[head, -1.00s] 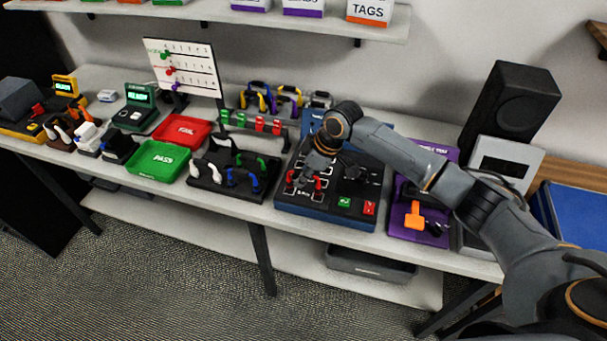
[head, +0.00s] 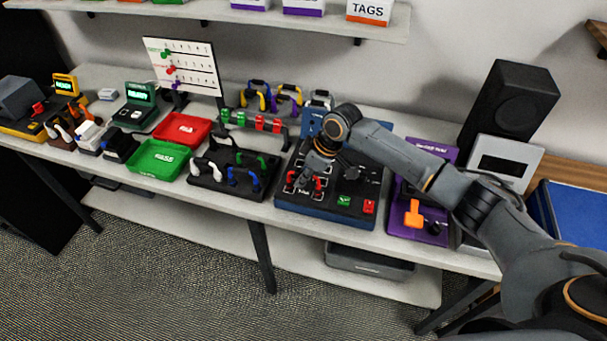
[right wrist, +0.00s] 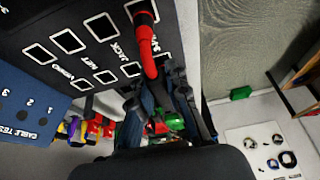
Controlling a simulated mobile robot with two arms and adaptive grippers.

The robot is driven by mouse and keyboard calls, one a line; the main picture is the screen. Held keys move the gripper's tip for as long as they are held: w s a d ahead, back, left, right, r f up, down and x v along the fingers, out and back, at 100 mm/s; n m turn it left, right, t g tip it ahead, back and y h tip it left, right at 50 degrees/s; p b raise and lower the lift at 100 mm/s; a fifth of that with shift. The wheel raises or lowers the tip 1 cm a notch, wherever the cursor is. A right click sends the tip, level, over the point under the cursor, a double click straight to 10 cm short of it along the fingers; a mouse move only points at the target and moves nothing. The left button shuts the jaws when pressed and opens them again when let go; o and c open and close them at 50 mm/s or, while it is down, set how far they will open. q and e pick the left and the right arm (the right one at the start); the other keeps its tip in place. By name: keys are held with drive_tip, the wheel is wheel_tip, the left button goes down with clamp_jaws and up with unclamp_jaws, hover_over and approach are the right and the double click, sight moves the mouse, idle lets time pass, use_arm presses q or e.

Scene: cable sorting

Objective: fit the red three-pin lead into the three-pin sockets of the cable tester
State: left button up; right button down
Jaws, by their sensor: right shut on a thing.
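The red lead (right wrist: 148,52) is a thick red arch. My right gripper (right wrist: 160,88) is shut on it at its lower part in the right wrist view. Its far end reaches the top edge of that view, over the tester's black face. I cannot tell whether the pins are in a socket. The cable tester (head: 325,216) is a blue box with a black top and white-outlined sockets (right wrist: 103,28). In the head view my right gripper (head: 311,181) is low over the tester's left part, with red of the lead (head: 318,185) beside it. My left gripper is not in view.
A black rack with white, blue and green leads (head: 208,186) stands left of the tester. A purple unit with an orange lever (head: 413,214) stands to its right. A row of red and green clips (head: 260,123) and yellow and purple leads stand behind. Trays (head: 158,160) lie further left.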

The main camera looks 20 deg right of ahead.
drive_tip(key=c, duration=0.7)
unclamp_jaws()
wheel_tip(320, 180, up, 8)
drive_tip(key=p, duration=0.7)
drive_tip(key=shift+r+p, duration=0.1)
drive_tip(key=shift+p, duration=0.3)
